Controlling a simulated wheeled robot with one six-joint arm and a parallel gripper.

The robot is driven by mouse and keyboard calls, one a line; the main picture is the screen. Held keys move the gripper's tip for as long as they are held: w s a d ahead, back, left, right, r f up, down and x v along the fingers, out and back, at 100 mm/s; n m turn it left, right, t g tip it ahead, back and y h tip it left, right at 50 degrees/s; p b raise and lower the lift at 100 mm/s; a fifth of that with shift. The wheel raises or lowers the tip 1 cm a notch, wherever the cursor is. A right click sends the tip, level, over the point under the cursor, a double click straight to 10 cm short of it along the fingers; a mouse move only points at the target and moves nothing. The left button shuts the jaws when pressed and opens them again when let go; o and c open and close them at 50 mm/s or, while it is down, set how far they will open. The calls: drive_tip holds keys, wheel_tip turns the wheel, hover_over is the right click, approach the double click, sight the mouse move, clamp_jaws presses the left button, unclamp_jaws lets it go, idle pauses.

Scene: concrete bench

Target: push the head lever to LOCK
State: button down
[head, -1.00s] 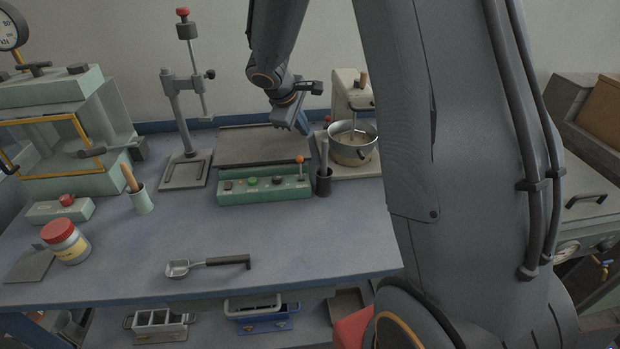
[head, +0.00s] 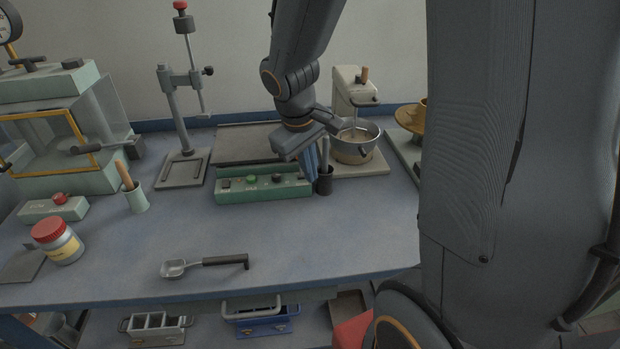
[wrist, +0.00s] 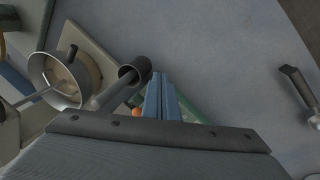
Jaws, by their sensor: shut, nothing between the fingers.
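The cream mixer (head: 350,92) stands at the back right with a metal bowl (head: 368,135). A short lever with a brown handle (head: 365,75) sticks up on its head. A green control box (head: 247,195) lies in front of the dark plate; its orange-knobbed lever shows in the wrist view (wrist: 137,111), close beside my fingers, but is hidden in the head view. I cannot read any LOCK mark. My gripper (head: 312,178) is shut and empty, its blue fingers pointing down at the box's right end. They also show in the wrist view (wrist: 158,80); contact cannot be told.
A dark cup (head: 324,181) with a grey rod stands just right of my fingers. A tall stand (head: 172,110), a pale green cup (head: 136,199) and a red-lidded jar (head: 58,240) are to the left. A scoop (head: 205,265) lies in front. The bench's front right is clear.

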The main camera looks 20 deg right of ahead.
drive_tip(key=shift+s+a+f, duration=0.15)
drive_tip(key=shift+s, duration=0.2)
drive_tip(key=shift+s+a+f, duration=0.1)
drive_tip(key=shift+s, duration=0.25)
drive_tip(key=shift+s, duration=0.1)
drive_tip(key=s+a+m+g+y, duration=0.1)
drive_tip(key=s+a+m+y, duration=0.1)
drive_tip(key=s, duration=0.8)
drive_tip(key=shift+a+f+m, duration=0.4)
drive_tip(key=shift+a+m, duration=0.4)
drive_tip(key=shift+a, duration=0.45)
